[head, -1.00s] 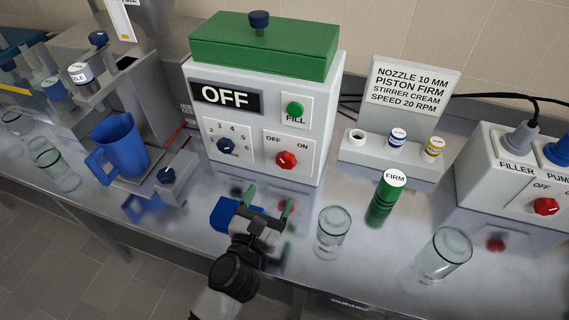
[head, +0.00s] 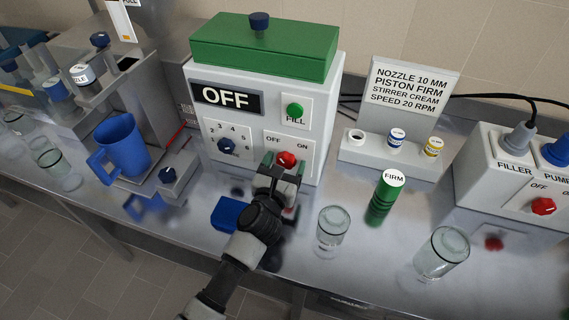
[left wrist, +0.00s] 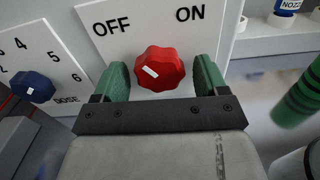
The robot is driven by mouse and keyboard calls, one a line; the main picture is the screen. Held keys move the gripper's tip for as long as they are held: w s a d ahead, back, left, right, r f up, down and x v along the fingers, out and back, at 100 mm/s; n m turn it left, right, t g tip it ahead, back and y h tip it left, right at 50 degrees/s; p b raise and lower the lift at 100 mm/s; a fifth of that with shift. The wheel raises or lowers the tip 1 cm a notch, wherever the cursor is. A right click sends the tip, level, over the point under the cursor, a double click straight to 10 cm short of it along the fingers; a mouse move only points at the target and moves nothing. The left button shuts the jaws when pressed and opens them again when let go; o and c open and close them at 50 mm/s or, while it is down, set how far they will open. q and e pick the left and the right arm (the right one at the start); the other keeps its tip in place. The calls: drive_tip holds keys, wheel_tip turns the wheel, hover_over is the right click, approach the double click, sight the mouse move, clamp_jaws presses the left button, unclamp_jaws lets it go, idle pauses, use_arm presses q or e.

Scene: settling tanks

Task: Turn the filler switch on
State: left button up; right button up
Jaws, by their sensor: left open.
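The white filler box (head: 320,130) with a green lid stands at the back; its display (head: 226,97) reads OFF. Its red switch knob (head: 286,159) sits between the OFF and ON labels. In the left wrist view the red knob (left wrist: 160,68) has a white mark on its left side, toward OFF. My left gripper (head: 284,166) is at the knob, open. In the left wrist view its green fingers (left wrist: 162,80) stand on either side of the knob, with a gap on each side. My right gripper is not in view.
A blue dose dial (head: 228,146) is left of the knob, and a green FILL button (head: 295,110) above it. A blue block (head: 229,212) lies beside my arm. A clear jar (head: 333,230) and green FIRM cylinder (head: 384,195) stand right. A power box (head: 485,170) is far right.

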use_arm(q)
drive_tip(key=c, duration=0.9)
